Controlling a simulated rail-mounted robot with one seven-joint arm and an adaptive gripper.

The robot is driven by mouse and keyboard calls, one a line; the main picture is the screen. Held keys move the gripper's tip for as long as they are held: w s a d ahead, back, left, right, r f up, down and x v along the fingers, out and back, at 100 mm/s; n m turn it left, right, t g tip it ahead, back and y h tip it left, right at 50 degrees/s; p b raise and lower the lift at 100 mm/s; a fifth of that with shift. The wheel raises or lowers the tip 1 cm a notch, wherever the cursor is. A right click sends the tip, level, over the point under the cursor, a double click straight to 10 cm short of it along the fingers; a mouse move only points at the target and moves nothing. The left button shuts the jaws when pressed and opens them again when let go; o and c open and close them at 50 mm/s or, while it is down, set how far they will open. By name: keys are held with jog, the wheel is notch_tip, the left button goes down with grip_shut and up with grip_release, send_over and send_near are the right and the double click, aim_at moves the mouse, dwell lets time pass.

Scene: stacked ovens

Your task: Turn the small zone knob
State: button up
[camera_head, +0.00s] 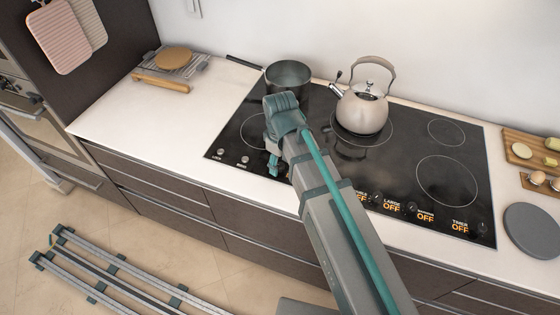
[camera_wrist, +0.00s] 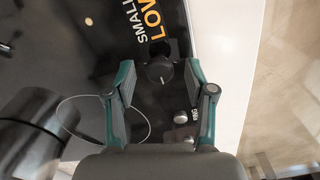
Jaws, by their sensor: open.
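The small zone knob (camera_wrist: 158,72) is a dark round knob with a light pointer mark on the black cooktop, beside the lit words "SMALL" and "LOW" in the wrist view. My gripper (camera_wrist: 161,65) is open, with one finger on each side of this knob. I cannot tell whether either fingertip touches it. In the head view my gripper (camera_head: 273,163) is low over the cooktop's front left edge. My arm hides the small zone knob there.
The cooktop (camera_head: 420,180) holds a pot (camera_head: 288,76) and a kettle (camera_head: 362,108) behind my arm. Silver knobs (camera_head: 245,160) sit at its front left, more labelled controls to the right. The white counter (camera_head: 160,115) is clear at front left.

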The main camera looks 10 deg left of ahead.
jog(key=shift+f, duration=0.1)
grip_shut()
jog(key=shift+n, duration=0.3)
jog(key=n+p, duration=0.1)
jog(key=n, duration=1)
dwell(0.5)
jog(key=shift+n, duration=0.3)
grip_release()
